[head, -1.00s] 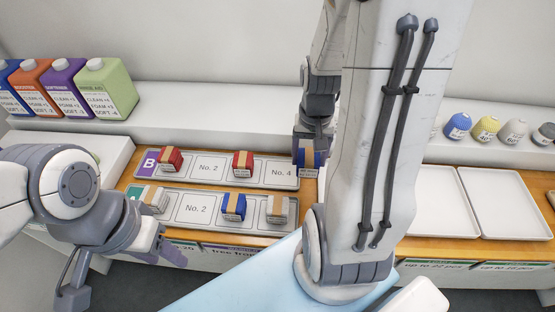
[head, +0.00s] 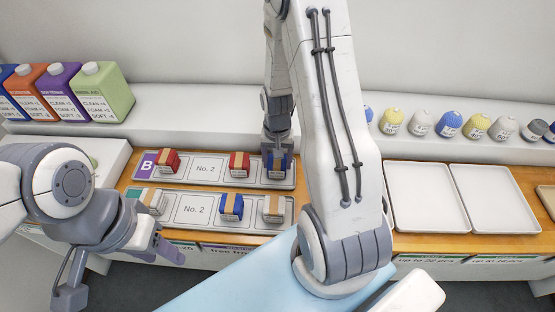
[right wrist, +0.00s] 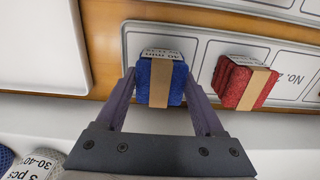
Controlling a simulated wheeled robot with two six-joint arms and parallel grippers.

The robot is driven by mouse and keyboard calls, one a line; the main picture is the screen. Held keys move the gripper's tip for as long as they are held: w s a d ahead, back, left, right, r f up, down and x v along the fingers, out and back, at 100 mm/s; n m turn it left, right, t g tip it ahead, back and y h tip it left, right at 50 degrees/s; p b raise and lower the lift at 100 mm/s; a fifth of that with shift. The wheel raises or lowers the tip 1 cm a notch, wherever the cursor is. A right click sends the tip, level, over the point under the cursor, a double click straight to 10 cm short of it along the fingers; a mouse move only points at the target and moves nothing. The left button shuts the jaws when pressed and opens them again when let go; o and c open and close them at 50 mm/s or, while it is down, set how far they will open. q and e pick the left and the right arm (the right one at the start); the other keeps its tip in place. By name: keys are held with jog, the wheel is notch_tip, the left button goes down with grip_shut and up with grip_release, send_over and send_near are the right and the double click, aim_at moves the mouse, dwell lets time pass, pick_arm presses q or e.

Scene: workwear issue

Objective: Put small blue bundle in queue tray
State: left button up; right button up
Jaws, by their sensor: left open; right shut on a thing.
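My right gripper (head: 277,148) is shut on a small blue bundle (head: 278,164) with a tan band. It holds it over the right end of the grey tray marked B (head: 222,180). In the right wrist view the blue bundle (right wrist: 161,80) sits between the fingers, over the tray's end slot, beside a red bundle (right wrist: 240,84). I cannot tell whether it touches the tray. Another blue bundle (head: 232,207) lies in the front, green-labelled tray (head: 187,219). No readable label says which is the queue tray. My left gripper (head: 160,250) is open and empty at the lower left.
Tray B also holds red bundles (head: 168,161) at its left and middle. The front tray holds grey bundles (head: 274,209). Empty white trays (head: 430,195) lie to the right. Coloured jugs (head: 103,92) and yarn-like balls (head: 450,124) stand on the back shelf.

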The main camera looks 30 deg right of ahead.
aim_at(277, 161)
jog(key=shift+f, duration=0.1)
jog(key=o, duration=1.4)
notch_tip(277, 161, up, 12)
jog(key=b, duration=0.1)
jog(key=s+a+r+n, duration=0.2)
jog(key=s+a+n, duration=0.15)
jog(key=a, duration=0.45)
jog(key=s+a+r+n, duration=0.2)
jog(key=a+r+n, duration=0.15)
jog(key=a, duration=0.45)
jog(key=s+a+n, duration=0.2)
jog(key=s, duration=0.2)
jog(key=s+a+n, duration=0.3)
jog(key=s, duration=0.1)
jog(key=s+a+r+n+y, duration=0.1)
jog(key=s+a+n, duration=0.1)
jog(key=s, duration=0.2)
jog(key=shift+a+n, duration=0.4)
